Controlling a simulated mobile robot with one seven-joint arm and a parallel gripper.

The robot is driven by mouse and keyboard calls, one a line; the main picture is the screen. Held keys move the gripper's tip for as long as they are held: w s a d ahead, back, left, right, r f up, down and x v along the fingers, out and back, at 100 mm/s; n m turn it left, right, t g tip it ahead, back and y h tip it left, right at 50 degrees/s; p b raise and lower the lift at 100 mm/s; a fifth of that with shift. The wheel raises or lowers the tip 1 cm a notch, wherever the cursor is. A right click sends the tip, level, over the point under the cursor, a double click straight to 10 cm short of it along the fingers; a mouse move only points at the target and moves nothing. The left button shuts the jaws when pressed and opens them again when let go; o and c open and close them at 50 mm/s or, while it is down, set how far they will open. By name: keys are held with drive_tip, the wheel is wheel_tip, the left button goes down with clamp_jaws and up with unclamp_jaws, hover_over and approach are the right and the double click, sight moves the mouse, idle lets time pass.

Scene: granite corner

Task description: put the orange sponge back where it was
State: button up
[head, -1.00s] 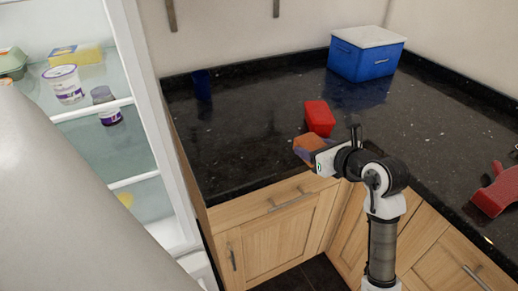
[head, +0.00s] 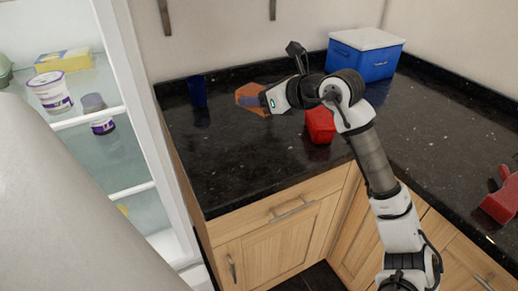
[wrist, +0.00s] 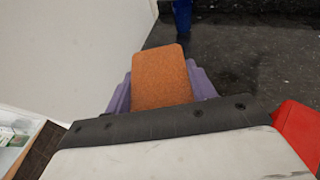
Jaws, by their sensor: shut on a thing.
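The orange sponge (head: 249,93) is in my gripper (head: 261,99), over the black granite counter (head: 240,150), to the right of a dark blue cup. In the wrist view the sponge (wrist: 162,78) stands up between the purple fingers of my gripper (wrist: 162,90), which are shut on it. The sponge's lower part is hidden by the gripper body. I cannot tell exactly how high it is above the counter.
The dark blue cup (head: 197,91) stands near the back wall. A red object (head: 320,124) sits below my arm. A blue box with a white lid (head: 364,54) stands at the back. An open fridge with tubs (head: 50,92) is at left. Another red item (head: 500,199) lies at right.

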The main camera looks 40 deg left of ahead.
sight(259, 157)
wheel_tip(259, 157, down, 15)
drive_tip(key=p, duration=0.2)
drive_tip(key=shift+p, duration=0.3)
drive_tip(key=shift+f, duration=0.55)
drive_tip(key=shift+f, duration=0.1)
drive_tip(key=shift+f, duration=0.1)
drive_tip(key=o, duration=1.3)
